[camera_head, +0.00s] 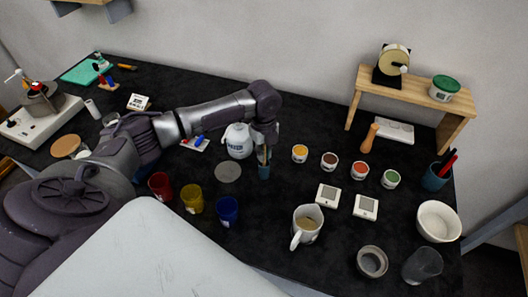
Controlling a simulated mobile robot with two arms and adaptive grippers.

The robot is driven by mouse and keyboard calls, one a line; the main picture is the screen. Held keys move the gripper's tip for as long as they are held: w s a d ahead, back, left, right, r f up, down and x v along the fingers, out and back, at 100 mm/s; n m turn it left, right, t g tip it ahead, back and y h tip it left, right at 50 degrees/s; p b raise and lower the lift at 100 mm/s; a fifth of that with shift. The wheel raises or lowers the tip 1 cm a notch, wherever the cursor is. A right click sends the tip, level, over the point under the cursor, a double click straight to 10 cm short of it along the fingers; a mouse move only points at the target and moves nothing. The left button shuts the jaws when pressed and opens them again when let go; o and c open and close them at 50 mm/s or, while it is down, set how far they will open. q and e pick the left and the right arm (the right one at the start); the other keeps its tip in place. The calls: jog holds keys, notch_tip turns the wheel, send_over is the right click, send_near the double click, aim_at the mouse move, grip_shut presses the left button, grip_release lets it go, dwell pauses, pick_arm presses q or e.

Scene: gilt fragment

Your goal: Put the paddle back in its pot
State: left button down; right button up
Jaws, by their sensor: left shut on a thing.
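My left gripper (265,143) points down from the bent left arm, over the middle of the black table. It is shut on a thin upright thing, probably the paddle, which the fingers mostly hide. Directly below is a small blue-teal pot (264,172) with thin sticks (262,154) standing at its mouth. I cannot tell which stick is the paddle or how deep it sits in the pot. My right gripper is out of view.
A white jug (239,141) stands close left of the pot, with a grey disc (228,172) in front. Small paint jars (300,153) stand to the right. Red, yellow and blue cups (228,211) and a white mug (307,224) stand nearer. A wooden shelf (418,86) is at back right.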

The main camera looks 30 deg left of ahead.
pick_arm(q)
jog(key=c, duration=1.1)
grip_release()
jog(key=shift+r+p, duration=0.15)
jog(key=shift+p, duration=0.35)
